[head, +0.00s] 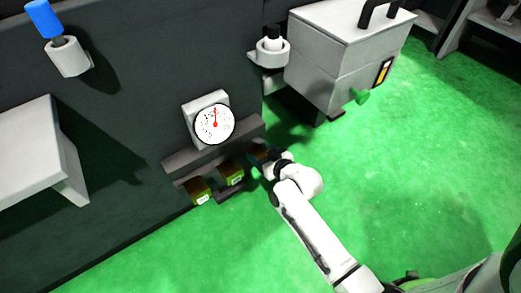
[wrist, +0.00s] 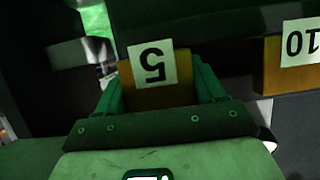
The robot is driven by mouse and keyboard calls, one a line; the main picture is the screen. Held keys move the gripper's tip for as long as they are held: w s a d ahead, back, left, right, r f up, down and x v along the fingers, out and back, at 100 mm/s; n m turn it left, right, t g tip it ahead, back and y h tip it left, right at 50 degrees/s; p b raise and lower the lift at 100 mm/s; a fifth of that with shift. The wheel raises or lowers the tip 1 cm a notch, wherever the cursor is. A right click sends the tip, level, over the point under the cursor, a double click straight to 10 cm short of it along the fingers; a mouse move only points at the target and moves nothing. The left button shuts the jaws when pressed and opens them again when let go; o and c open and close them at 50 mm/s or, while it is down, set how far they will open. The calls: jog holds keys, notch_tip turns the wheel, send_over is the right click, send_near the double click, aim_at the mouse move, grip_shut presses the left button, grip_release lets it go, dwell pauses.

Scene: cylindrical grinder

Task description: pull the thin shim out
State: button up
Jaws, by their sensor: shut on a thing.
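A brass-coloured shim block (wrist: 158,97) with a white label reading 5, upside down in the wrist view, sits between the fingers of my gripper (wrist: 160,82). The gripper is shut on it, one finger at each side. In the head view my gripper (head: 266,157) is at the right end of the dark ledge below the dial, and it mostly hides the block there. A second block (wrist: 272,66) labelled 10 is to the right in the wrist view. I cannot tell how far the held block is out of its slot.
In the head view two other labelled blocks (head: 198,187) and (head: 231,173) sit in a row left of my gripper. A round dial gauge (head: 214,124) is above the ledge (head: 200,160). A grey box (head: 335,60) with a green knob stands at upper right. Green floor is open below.

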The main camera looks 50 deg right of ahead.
jog(key=shift+s+f, duration=0.1)
jog(key=shift+s, duration=0.05)
jog(key=o, duration=1.4)
jog(key=p+v, duration=0.4)
jog(key=v, duration=0.7)
